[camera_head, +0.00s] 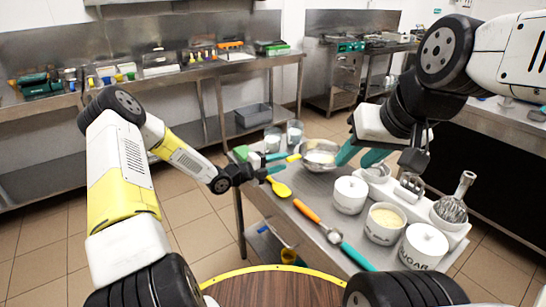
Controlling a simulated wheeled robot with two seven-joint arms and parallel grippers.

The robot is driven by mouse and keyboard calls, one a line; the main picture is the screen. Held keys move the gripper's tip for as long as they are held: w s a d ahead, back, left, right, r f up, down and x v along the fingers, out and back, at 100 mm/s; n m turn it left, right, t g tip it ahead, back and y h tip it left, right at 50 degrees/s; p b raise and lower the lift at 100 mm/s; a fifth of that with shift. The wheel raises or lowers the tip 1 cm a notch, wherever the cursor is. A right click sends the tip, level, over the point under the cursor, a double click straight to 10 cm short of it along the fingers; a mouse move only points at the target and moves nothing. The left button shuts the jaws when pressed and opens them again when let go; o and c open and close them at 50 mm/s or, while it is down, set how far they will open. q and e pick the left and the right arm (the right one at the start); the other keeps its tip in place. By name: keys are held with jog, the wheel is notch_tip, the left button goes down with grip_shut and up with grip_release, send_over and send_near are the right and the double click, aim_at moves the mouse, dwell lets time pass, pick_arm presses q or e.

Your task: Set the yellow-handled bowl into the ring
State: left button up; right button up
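A metal bowl (321,146) with pale contents stands at the far end of the metal table. A short yellow handle (294,158) points left from it. My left gripper (287,161) comes in from the left, its teal fingers apart, with the handle's end at or between the tips; contact cannot be told. My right gripper (357,158) points down just right of the bowl, its teal fingers spread and nothing seen between them. I cannot make out the ring clearly; a white holder (378,173) behind the white canister is partly hidden by my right arm.
The metal table (305,227) also bears a yellow spoon (280,188), an orange-and-teal tool (322,228), a white canister (349,194), a tub (385,223), a sugar canister (425,247) and a whisk (455,203). Two clear cups (294,132) stand left of the bowl.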

aim_at(287, 160)
pick_arm(q)
jog(key=shift+x, duration=2.65)
jog(key=shift+c, duration=0.2)
grip_shut()
jog(key=shift+f, duration=0.25)
dwell(0.8)
jog(key=shift+r, duration=0.2)
jog(key=shift+r, duration=0.2)
